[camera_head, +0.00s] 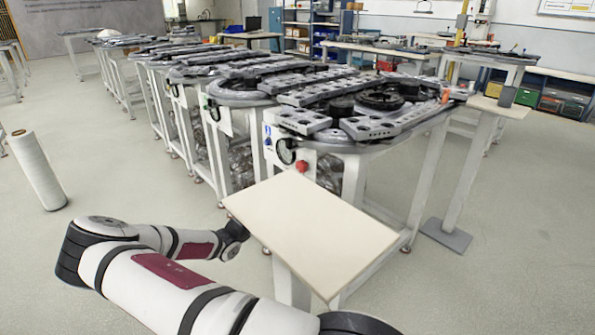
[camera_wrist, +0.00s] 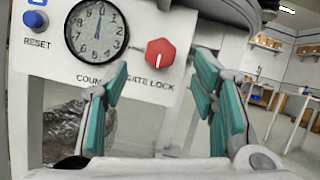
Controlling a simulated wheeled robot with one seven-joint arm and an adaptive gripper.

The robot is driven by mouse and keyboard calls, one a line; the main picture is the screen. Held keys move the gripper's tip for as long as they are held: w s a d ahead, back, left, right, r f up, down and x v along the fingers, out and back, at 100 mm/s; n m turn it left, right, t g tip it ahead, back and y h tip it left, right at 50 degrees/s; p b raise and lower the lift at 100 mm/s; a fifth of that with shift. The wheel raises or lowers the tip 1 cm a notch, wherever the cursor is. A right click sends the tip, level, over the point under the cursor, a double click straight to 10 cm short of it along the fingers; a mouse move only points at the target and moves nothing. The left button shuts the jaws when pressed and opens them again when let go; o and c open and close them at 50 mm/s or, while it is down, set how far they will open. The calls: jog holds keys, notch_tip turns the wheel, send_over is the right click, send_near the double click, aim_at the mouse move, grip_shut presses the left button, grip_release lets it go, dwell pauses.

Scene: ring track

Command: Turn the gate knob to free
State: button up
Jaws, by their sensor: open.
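The gate knob (camera_wrist: 159,52) is a red, many-sided knob with a short white mark on its lower part, mounted on a white panel (camera_wrist: 140,85) above the words "GATE LOCK". No "free" label is readable. In the head view the knob (camera_head: 302,166) shows on the front panel of the nearest track table. My gripper (camera_wrist: 161,82) is open, with its teal finger pads to the left and right of the knob in the picture and nothing between them. It appears apart from the knob. In the head view my gripper (camera_head: 236,230) is dark and small, left of the pale board.
A round counter dial (camera_wrist: 97,30) and a blue reset button (camera_wrist: 35,19) sit left of the knob. A dark track edge (camera_wrist: 225,10) overhangs the panel above. A pale board (camera_head: 310,228) juts out below the panel. Open floor lies left, with a white roll (camera_head: 38,172).

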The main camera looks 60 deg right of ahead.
aim_at(299, 167)
jog(key=x, duration=0.6)
jog(key=shift+d+r+b, duration=0.1)
jog(key=shift+d+b, duration=0.15)
jog(key=shift+b, duration=0.1)
jog(key=c, duration=1.1)
